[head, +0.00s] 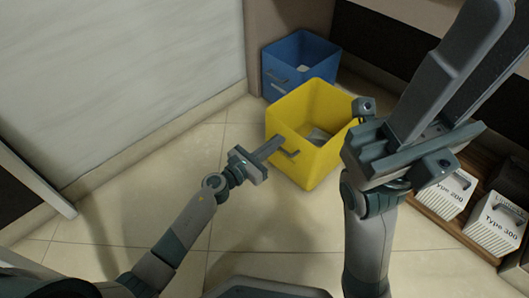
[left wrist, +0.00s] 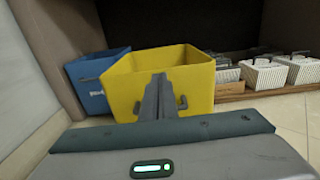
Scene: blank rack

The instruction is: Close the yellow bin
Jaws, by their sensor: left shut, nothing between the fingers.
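The yellow bin (head: 298,163) is an open-topped box in the middle of the head view, with a pale item inside. It stands farther out than the blue bin beside it. A grey bar handle (head: 290,153) is on its front wall. The left wrist view shows the yellow bin (left wrist: 200,88) straight ahead, the handle partly hidden behind my fingers. My left gripper (head: 279,143) is shut and empty, its tips at the front wall near the handle; contact is unclear. My right gripper (head: 455,75) is raised in the right foreground, fingers toward the camera; its opening is unclear.
A blue bin (head: 272,78) with a handle stands behind the yellow one. White labelled boxes (head: 492,228) stand on a low wooden shelf (head: 428,213) at right. A pale panel (head: 110,80) is at left. Tiled floor in front of the bin is clear.

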